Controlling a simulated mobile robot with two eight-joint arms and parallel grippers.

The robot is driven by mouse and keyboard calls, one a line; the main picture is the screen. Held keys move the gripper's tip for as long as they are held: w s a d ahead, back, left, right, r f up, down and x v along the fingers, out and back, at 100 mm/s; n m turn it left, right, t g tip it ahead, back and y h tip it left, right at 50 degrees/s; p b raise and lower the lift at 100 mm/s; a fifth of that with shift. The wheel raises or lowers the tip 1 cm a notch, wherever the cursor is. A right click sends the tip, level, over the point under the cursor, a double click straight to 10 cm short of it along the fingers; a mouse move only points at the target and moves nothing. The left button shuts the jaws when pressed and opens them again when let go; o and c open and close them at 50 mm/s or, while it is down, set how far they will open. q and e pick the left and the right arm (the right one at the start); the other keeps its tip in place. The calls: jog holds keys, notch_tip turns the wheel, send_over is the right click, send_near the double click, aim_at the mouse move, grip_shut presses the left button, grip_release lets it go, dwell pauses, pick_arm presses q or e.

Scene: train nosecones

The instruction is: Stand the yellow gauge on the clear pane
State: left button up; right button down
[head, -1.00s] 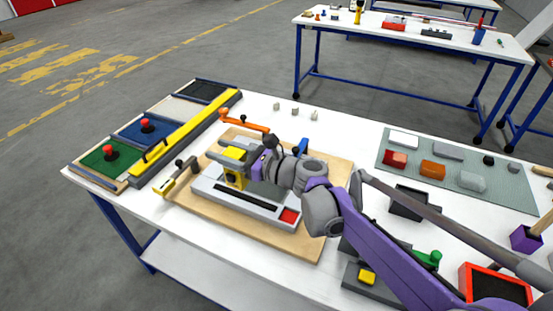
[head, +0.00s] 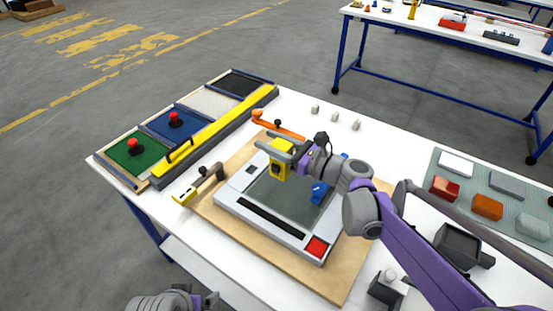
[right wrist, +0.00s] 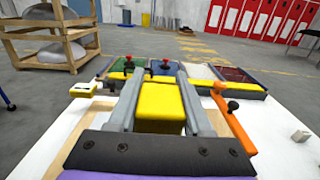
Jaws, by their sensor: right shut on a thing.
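The yellow gauge (head: 280,168) is a block with a dark mark on its face. My right gripper (head: 273,145) is shut on it and holds it upright over the back part of the clear pane (head: 290,198). Whether its base touches the pane I cannot tell. In the right wrist view the gauge (right wrist: 160,105) sits between the two grey fingers. The pane lies in a light grey frame (head: 232,200) with a black slot and red square. My left gripper (head: 208,300) is only partly in view at the bottom edge; its jaws are unclear.
The frame lies on a wooden board (head: 345,275). Around it are an orange clamp (head: 278,126), a yellow-ended clamp (head: 203,186) and a blue clamp (head: 319,192). A yellow bar (head: 222,130) and coloured trays stand at the left. Several small grey blocks (head: 335,117) lie behind.

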jog(key=shift+f, duration=2.25)
jog(key=shift+f+b, duration=0.2)
jog(key=shift+b, duration=0.15)
jog(key=shift+c, duration=1.6)
grip_release()
jog(key=shift+r, duration=0.15)
jog(key=v, duration=1.2)
jog(key=shift+w, duration=0.1)
